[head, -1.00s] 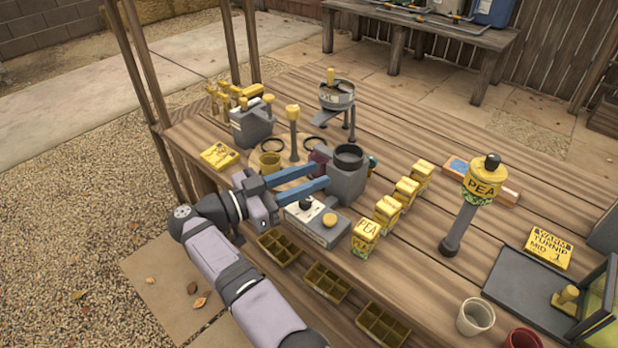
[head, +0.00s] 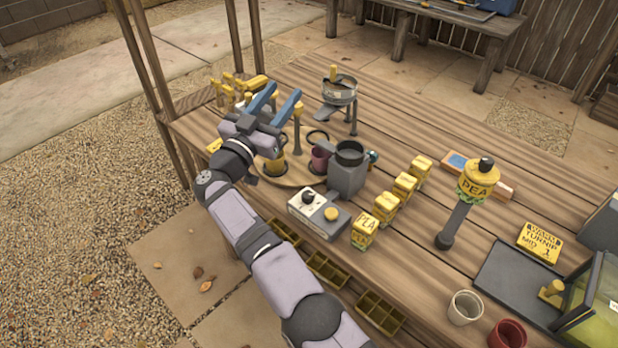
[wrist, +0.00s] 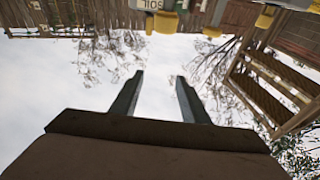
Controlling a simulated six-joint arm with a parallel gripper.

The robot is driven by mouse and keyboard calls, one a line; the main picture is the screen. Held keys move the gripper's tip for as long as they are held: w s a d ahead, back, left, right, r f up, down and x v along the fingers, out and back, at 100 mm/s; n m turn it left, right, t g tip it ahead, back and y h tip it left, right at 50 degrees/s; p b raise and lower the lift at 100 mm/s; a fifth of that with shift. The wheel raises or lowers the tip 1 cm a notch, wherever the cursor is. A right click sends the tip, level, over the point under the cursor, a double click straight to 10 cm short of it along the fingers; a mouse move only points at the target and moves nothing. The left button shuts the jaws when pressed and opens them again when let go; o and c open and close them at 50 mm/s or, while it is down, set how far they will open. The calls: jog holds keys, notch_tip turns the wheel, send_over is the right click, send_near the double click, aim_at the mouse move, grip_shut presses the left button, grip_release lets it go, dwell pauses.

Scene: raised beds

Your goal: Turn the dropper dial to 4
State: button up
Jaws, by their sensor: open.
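A grey box with a white face, a black knob (head: 308,197) and a yellow button (head: 331,214) sits near the front of the table. I cannot tell which of these is the dropper, and any dial numbers are too small to read. My gripper (head: 284,91) is open and empty, with blue fingers pointing up and away, left of and well apart from both. In the wrist view my open fingers (wrist: 160,77) show against sky.
A grey hopper (head: 346,178) stands behind the knob box, with several yellow seed packets (head: 386,208) to its right. A round tray with cups and a post (head: 297,135) is beside my arm. A sieve stand (head: 340,92) is behind. The back right tabletop is clear.

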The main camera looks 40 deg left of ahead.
jog(key=s+a+r+n+g+y+p, duration=0.3)
jog(key=a+r+n+g+y+p, duration=0.25)
jog(key=a+n+g+y, duration=0.45)
jog(key=n+g+h+p, duration=0.8)
jog(key=g+h+p, duration=0.3)
jog(key=h, duration=0.4)
send_over(309, 194)
jog(key=shift+t, duration=0.5)
notch_tip(309, 194, down, 14)
jog(key=shift+r+p, duration=0.1)
jog(key=shift+p, duration=0.3)
jog(key=shift+f+p, duration=1.1)
jog(key=shift+f, duration=2.65)
jog(key=shift+c, duration=0.2)
